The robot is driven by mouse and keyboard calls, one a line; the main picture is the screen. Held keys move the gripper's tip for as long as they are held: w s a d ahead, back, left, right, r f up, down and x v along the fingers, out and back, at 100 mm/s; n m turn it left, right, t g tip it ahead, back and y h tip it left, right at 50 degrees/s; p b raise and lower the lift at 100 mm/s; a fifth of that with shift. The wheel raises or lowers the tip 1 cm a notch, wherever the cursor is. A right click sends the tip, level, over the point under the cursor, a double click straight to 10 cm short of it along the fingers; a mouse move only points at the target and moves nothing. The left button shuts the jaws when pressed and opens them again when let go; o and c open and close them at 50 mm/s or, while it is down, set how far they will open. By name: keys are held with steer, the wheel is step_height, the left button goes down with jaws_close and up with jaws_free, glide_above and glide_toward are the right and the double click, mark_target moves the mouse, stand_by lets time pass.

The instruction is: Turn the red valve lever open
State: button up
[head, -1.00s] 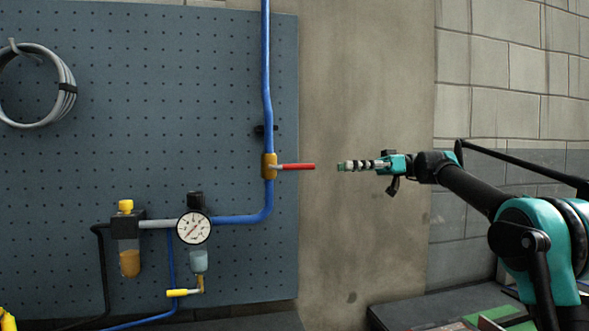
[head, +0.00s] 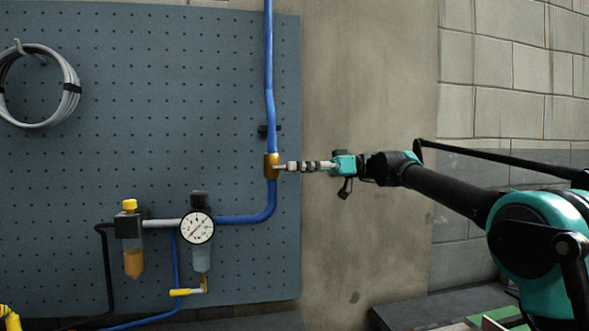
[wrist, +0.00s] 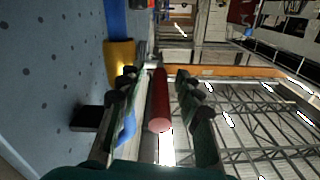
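The red valve lever (wrist: 158,105) runs lengthwise between the two fingers of my gripper (wrist: 157,82) in the wrist view, its round end toward the camera. The fingers stand apart on either side, with a visible gap on the right, so the gripper is open around the lever. In the head view the gripper (head: 292,166) covers the red part of the lever; only its short metal stem shows at the brass valve body (head: 271,166). The lever points level to the right, crosswise to the upright blue pipe (head: 269,90).
A blue-grey pegboard (head: 120,90) carries the pipe, a round gauge (head: 197,228), a filter with a yellow cap (head: 130,235) and a grey cable coil (head: 70,88). A small black clip (head: 263,131) sits just above the valve. The wall to the right is bare.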

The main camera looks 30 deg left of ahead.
steer(key=shift+s+a, duration=0.25)
steer(key=shift+c, duration=0.5)
jaws_close()
